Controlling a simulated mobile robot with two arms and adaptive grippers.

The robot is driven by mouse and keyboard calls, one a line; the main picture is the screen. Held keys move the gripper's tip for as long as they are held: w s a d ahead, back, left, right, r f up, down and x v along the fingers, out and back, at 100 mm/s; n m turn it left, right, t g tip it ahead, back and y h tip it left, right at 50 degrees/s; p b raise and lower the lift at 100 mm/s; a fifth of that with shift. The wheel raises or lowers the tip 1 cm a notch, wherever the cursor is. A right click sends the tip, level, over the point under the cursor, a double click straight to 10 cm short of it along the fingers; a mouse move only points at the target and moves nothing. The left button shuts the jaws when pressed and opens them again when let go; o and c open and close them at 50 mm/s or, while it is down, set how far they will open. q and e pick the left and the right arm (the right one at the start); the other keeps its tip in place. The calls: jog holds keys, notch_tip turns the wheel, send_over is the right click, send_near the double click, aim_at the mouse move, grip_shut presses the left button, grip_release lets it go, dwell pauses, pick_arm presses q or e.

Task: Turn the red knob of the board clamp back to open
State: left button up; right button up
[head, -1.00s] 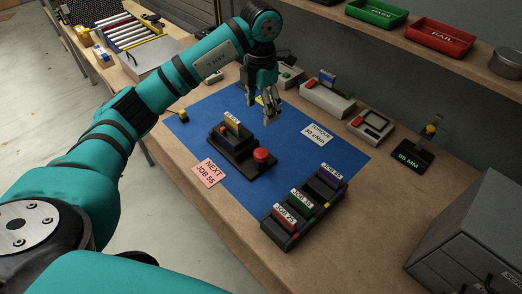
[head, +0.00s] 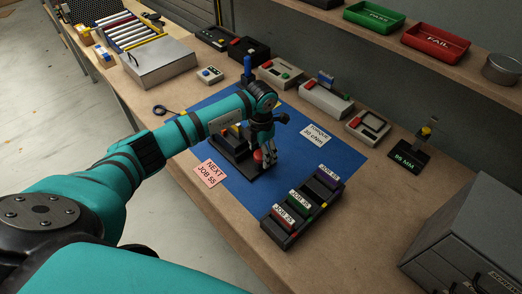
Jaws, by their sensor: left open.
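The board clamp (head: 236,164) is a black block on the blue mat (head: 210,183), partly hidden behind my left arm. Its red knob (head: 258,155) stands at its right end. My left gripper (head: 266,160) points down at the red knob, with its open fingers at or around it. The fingers cover part of the knob, and I cannot tell whether they touch it. The board in the clamp is mostly hidden by the arm. My right gripper is not in view.
A black rack (head: 279,238) with several coloured job blocks stands in front to the right. A pink NEXT JOB 55 card (head: 210,173) lies left of the clamp, and a white torque card (head: 316,135) behind it. Small devices line the back, and a grey cabinet (head: 470,240) stands at right.

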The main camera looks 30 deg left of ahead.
pick_arm(q)
jog(key=shift+f, duration=0.25)
jog(key=c, duration=1.2)
